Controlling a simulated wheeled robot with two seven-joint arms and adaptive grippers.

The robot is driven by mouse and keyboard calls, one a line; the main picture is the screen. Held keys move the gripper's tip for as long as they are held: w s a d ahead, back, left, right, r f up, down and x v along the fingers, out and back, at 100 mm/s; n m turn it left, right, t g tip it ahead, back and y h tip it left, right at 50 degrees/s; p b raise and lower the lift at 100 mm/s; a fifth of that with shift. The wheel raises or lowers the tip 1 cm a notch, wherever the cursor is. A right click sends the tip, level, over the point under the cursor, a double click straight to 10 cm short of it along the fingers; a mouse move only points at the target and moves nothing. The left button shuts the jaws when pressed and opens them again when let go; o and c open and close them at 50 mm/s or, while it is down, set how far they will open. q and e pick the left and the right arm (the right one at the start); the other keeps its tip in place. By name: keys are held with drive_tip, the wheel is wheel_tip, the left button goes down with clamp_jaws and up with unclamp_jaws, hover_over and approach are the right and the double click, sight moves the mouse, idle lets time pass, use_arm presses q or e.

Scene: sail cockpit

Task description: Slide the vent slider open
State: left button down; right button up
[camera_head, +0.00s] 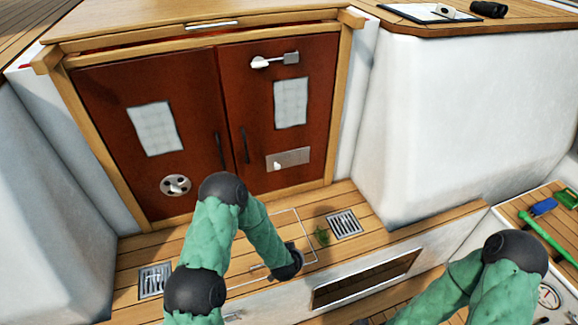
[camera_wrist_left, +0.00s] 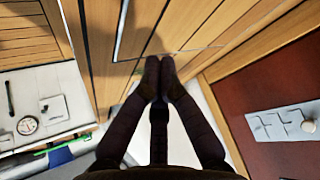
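The vent slider appears to be the metal plate (camera_head: 288,158) with a small pale knob, low on the right-hand red door. In the left wrist view, a metal plate (camera_wrist_left: 285,122) with a stepped slot and a knob shows at the right on a red door. A round metal disc with holes (camera_head: 175,185) sits low on the left-hand door. My left gripper (camera_wrist_left: 160,66) has its fingertips together with nothing visible between them, over the wood planking and apart from the plate. Its fingers are not clear in the head view. My right gripper is not visible, only part of its arm.
A latch (camera_head: 275,60) and dark handles (camera_head: 245,145) are on the doors. Drain grates (camera_head: 344,223) are set in the wooden step. A long opening (camera_head: 365,280) is in the step's white front. A bench at right holds a green tool (camera_head: 545,238) and a gauge.

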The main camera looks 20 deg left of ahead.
use_arm(q)
drive_tip(key=w+a+r+m+t+y+p, duration=0.1)
drive_tip(key=w+r+t+y, duration=0.5)
drive_tip(key=w+r, duration=1.4)
drive_tip(key=a+r+m+y, duration=0.1)
drive_tip(key=r+m+y, duration=0.1)
drive_tip(key=y, duration=0.2)
drive_tip(key=shift+p, duration=0.35)
drive_tip(key=b, duration=0.5)
approach(281, 159)
drive_tip(key=shift+m, duration=0.3)
drive_tip(key=w, duration=0.1)
drive_tip(key=w+a, duration=0.1)
drive_tip(key=w, duration=0.2)
drive_tip(key=shift+w+a+f, duration=0.1)
drive_tip(key=shift+w+a, duration=0.2)
drive_tip(key=shift+a, duration=0.1)
drive_tip(key=shift+s+a+f, duration=0.2)
drive_tip(key=shift+a+f, duration=0.05)
drive_tip(key=shift+a, duration=0.2)
